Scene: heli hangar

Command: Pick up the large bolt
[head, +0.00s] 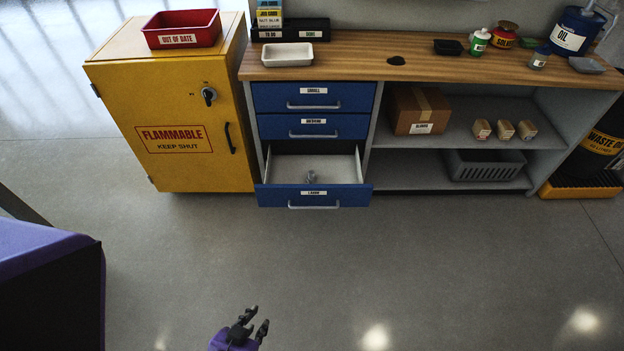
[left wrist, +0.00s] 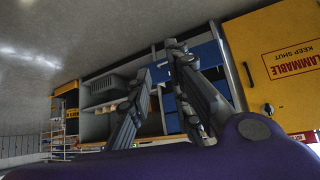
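The large bolt (head: 311,177) is a small grey metal piece lying in the open bottom drawer (head: 285,170) of the blue drawer unit in the head view. Its exact shape is too small to tell. My left gripper (head: 256,322) is at the bottom of the head view, well short of the drawer and apart from it. Its fingers are spread and empty. In the left wrist view the two fingers (left wrist: 153,62) stand apart with the bench behind them. The bolt cannot be made out there. My right gripper is not in view.
The two upper drawers (head: 312,97) are shut. A yellow flammable cabinet (head: 170,120) stands left of the bench. A wooden worktop (head: 350,62) above the drawers holds a white tray (head: 287,54) and several containers. Shelves with a cardboard box (head: 417,110) are at right. The floor before the drawer is clear.

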